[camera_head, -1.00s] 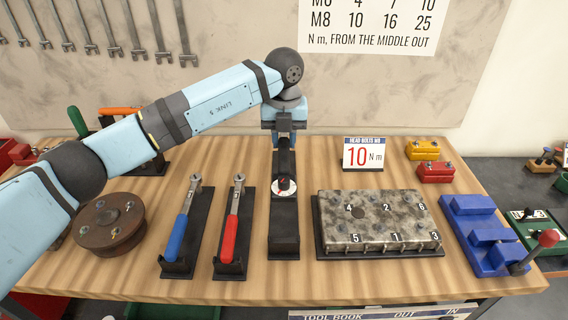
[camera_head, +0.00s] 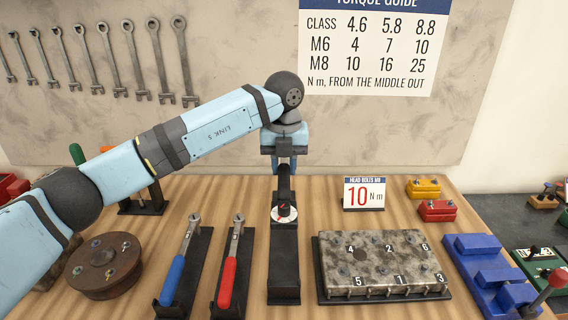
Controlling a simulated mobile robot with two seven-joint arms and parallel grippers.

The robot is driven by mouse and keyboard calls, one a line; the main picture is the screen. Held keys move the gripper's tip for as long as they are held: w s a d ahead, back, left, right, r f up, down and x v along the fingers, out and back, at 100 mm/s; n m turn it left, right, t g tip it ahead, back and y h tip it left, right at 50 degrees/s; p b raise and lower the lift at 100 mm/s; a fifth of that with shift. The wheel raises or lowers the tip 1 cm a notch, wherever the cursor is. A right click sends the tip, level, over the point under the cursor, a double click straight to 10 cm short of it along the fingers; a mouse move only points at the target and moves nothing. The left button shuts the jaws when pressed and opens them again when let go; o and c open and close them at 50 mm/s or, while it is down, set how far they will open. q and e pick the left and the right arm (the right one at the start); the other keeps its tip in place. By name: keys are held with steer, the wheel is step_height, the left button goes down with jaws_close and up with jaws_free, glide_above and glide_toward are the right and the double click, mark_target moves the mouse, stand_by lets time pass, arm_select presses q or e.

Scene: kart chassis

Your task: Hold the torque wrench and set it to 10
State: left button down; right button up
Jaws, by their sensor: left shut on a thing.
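The torque wrench (camera_head: 284,187) is black and lies lengthwise on a dark stand (camera_head: 284,278) in the middle of the table. A round white dial with a red mark and a black knob (camera_head: 284,210) sits on it; its reading is too small to tell. My left gripper (camera_head: 283,165) comes down from above and is shut on the far end of the torque wrench, behind the dial. A sign (camera_head: 363,193) at the back reads "HEAD BOLTS M8, 10 N m". My right gripper is not in view.
A blue-handled tool (camera_head: 173,280) and a red-handled tool (camera_head: 227,283) lie on stands to the left, by a brown round block (camera_head: 103,265). A torque guide (camera_head: 370,45) hangs behind.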

arm_select(q)
steer(key=shift+f+b, duration=4.7)
steer(key=shift+f, duration=3.95)
steer(key=shift+f+b, duration=0.4)
steer(key=shift+f, duration=0.4)
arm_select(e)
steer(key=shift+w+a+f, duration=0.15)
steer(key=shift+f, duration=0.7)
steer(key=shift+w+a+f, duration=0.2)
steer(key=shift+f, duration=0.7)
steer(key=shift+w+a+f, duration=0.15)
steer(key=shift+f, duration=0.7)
